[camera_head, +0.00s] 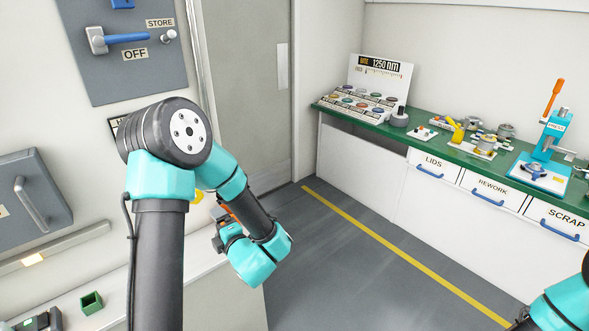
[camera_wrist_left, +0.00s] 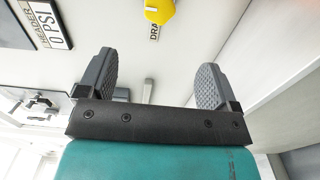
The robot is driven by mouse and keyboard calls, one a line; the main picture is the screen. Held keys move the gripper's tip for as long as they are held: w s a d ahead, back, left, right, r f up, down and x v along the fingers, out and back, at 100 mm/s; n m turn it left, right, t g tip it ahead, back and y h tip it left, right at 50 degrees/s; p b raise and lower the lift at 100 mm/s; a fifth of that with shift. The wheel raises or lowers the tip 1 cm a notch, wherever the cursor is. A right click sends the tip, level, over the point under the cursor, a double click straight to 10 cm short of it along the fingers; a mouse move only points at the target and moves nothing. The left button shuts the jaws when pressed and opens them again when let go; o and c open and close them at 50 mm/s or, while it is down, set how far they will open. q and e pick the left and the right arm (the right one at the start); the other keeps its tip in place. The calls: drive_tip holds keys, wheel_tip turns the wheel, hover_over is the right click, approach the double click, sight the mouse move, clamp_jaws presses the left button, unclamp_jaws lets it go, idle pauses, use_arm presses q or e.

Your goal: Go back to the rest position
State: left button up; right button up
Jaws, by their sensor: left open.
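My left arm rises from the bottom left of the head view and bends over to the right. Its wrist hangs by the wall, and the gripper's jaws are mostly hidden behind the arm there. In the left wrist view my left gripper (camera_wrist_left: 155,82) is open, with two grey ribbed fingers wide apart and nothing between them. A yellow knob (camera_wrist_left: 158,12) on the wall lies beyond the fingers, apart from them. A sign reading 0 PSI (camera_wrist_left: 45,22) is at the upper left. Only part of my right arm shows at the bottom right of the head view; its gripper jaws are not visible.
A grey panel (camera_head: 160,75) with a blue-handled lever (camera_head: 125,38) and OFF label is on the left wall. A green bench (camera_head: 430,143) with drawers and a blue press (camera_head: 548,140) stands at right. A small green box (camera_head: 92,302) is at lower left. The grey floor between is clear.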

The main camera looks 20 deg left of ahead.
use_arm(q)
drive_tip(key=w+d+f+m+h, duration=0.1)
drive_tip(key=d+f+m+h, duration=0.6)
drive_tip(key=f, duration=0.3)
drive_tip(key=w+d+f+m+h, duration=0.2)
drive_tip(key=d+f+m+h, duration=0.3)
drive_tip(key=f+m, duration=0.45)
drive_tip(key=s+d+f+m+g+h, duration=0.7)
drive_tip(key=s+d+f+m+h, duration=0.1)
drive_tip(key=s+m, duration=0.4)
wheel_tip(320, 180, down, 3)
drive_tip(key=shift+s+d+r, duration=0.2)
drive_tip(key=shift+s+d, duration=0.4)
drive_tip(key=shift+d, duration=0.3)
